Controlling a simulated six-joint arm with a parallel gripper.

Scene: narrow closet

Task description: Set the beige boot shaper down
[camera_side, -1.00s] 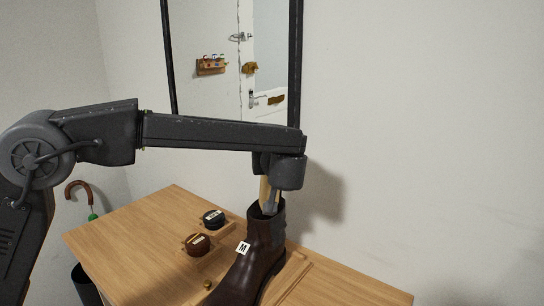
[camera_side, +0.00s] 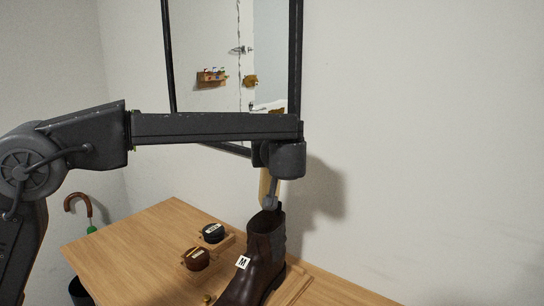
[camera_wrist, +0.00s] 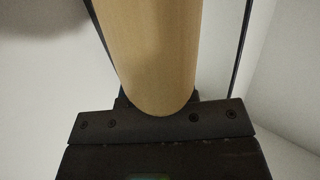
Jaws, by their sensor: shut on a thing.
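My gripper (camera_side: 271,200) points down over the dark brown boot (camera_side: 252,272) and is shut on the beige boot shaper (camera_side: 264,187). In the side view only a narrow strip of the shaper shows beside the fingers, just above the boot's open top. Its lower end is not clear there, so I cannot tell whether it is still inside the shaft. In the wrist view the shaper (camera_wrist: 150,50) is a smooth, round-ended pale wooden piece against the gripper body. The boot stands upright on the wooden surface with a white "M" tag (camera_side: 243,262).
A black tin (camera_side: 213,233) and a brown tin (camera_side: 196,259) sit left of the boot. The wooden top (camera_side: 140,240) is clear at the left. A wall and a dark-framed mirror (camera_side: 205,110) stand behind. An umbrella handle (camera_side: 78,197) shows at far left.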

